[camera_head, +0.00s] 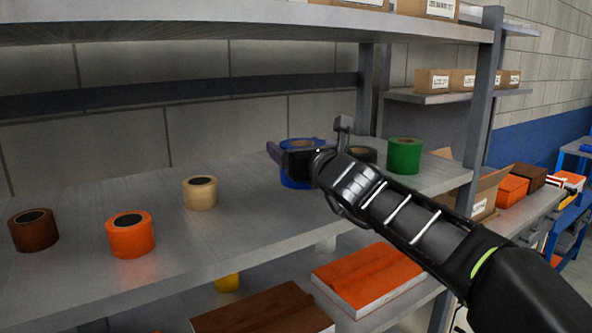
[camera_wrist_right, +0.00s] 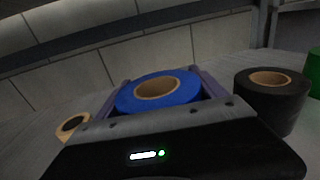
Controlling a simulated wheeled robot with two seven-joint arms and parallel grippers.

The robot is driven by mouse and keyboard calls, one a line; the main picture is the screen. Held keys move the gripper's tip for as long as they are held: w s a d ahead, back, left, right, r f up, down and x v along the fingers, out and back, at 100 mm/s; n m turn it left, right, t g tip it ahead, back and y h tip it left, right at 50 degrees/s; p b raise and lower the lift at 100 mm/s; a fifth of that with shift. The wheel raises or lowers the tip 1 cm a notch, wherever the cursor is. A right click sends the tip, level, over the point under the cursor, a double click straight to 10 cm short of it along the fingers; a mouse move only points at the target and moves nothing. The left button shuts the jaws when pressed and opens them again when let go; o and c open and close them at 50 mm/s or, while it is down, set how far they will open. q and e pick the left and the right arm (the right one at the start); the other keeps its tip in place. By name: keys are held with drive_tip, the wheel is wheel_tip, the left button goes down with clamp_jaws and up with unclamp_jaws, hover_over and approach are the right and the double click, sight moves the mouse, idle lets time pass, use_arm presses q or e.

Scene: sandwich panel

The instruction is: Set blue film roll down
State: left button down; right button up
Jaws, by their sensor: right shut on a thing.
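The blue film roll (camera_head: 290,180) is at the middle of the grey shelf (camera_head: 240,220), partly hidden behind my right gripper (camera_head: 305,158) in the head view. In the right wrist view the blue roll (camera_wrist_right: 158,92) stands upright between the two fingers of the right gripper (camera_wrist_right: 160,95), which is shut on it. I cannot tell whether its underside touches the shelf. My left gripper is not in view.
A black roll (camera_wrist_right: 272,98) stands close to the right of the blue one, with a green roll (camera_head: 404,155) beyond. Tan (camera_head: 200,192), orange (camera_head: 130,235) and brown (camera_head: 33,230) rolls stand to the left. An upper shelf (camera_head: 250,20) hangs above.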

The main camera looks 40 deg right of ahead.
wheel_tip(320, 180, down, 4)
drive_tip(key=b, duration=0.2)
drive_tip(key=shift+f+b, duration=0.1)
drive_tip(key=shift+b, duration=0.25)
drive_tip(key=o, duration=1.6)
drive_tip(key=p+v, duration=0.2)
drive_tip(key=v, duration=0.9)
drive_tip(key=shift+s+a, duration=0.1)
drive_tip(key=shift+s, duration=0.4)
